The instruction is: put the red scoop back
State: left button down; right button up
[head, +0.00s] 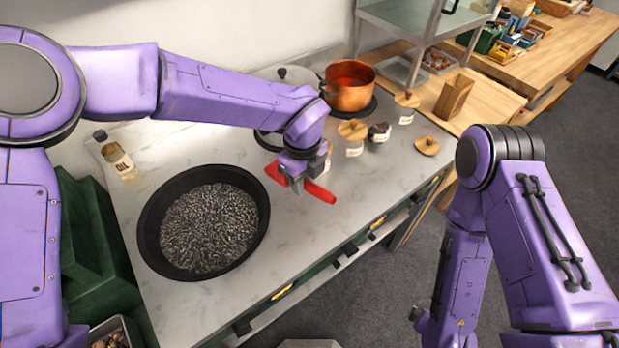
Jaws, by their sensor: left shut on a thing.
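The red scoop (318,192) is in my left gripper (297,186), which is shut on it. The scoop lies across the fingers, over the marble counter to the right of the wide black pan. I cannot tell whether it touches the counter. My right arm hangs at the right of the head view, in front of the counter over the floor. Its gripper fingers are not clearly visible.
The black pan (152,243) holds many small dark pieces. A copper pot (348,97) stands at the back, with lidded jars (354,150) in front. An oil bottle (118,160) stands at the left. The counter (300,236) is clear at the front right.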

pick_arm(q)
jog(key=f+b, duration=0.1)
jog(key=f, duration=0.2)
jog(key=w+d+f+m+b, duration=0.1)
jog(key=f+b, duration=0.1)
jog(key=f, duration=0.1)
jog(key=f+m+b, duration=0.1)
jog(key=f+b, duration=0.1)
jog(key=shift+w+d+f, duration=0.2)
jog(key=shift+f, duration=0.2)
jog(key=shift+s+f+b, duration=0.15)
jog(key=shift+f+b, duration=0.2)
jog(key=shift+b, duration=0.2)
jog(key=shift+s+f, duration=0.1)
jog(key=shift+s, duration=0.1)
pick_arm(e)
notch_tip(320, 180, down, 6)
jog(key=w, duration=0.1)
jog(key=shift+f, duration=0.25)
pick_arm(q)
jog(key=shift+w, duration=0.15)
pick_arm(e)
jog(key=shift+w, duration=0.15)
pick_arm(q)
jog(key=shift+f+b, duration=0.55)
pick_arm(e)
jog(key=shift+f, duration=0.5)
pick_arm(q)
jog(key=c, duration=0.8)
grip_release()
